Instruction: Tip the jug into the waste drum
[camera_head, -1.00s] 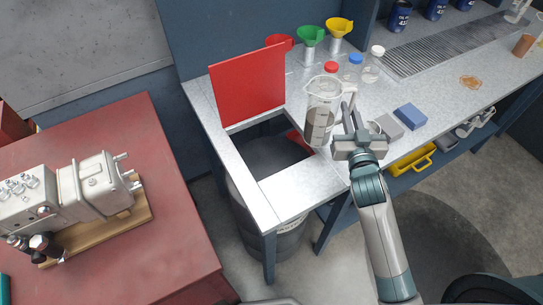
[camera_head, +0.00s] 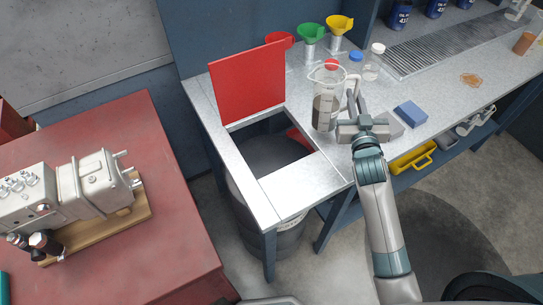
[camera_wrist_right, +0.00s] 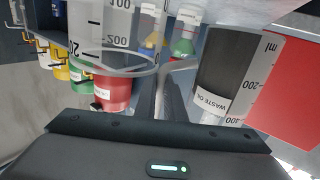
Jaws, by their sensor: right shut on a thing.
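The clear jug (camera_head: 326,98) holds dark liquid and stands close to upright, right of the bench opening. My right gripper (camera_head: 354,112) is shut on its handle side. Whether the jug's base touches the bench is unclear. In the right wrist view the jug's dark liquid (camera_wrist_right: 226,68) shows beside the fingers with a scale and a waste oil label. The waste drum (camera_head: 282,241) stands under the bench and shows through the square opening. My left gripper is not in view.
The red lid (camera_head: 248,85) stands open behind the opening. Coloured funnels (camera_head: 312,33) and small bottles (camera_head: 374,60) stand behind the jug. A blue block (camera_head: 410,115) lies right of my gripper. A red table (camera_head: 175,235) with a machine (camera_head: 95,182) is at the left.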

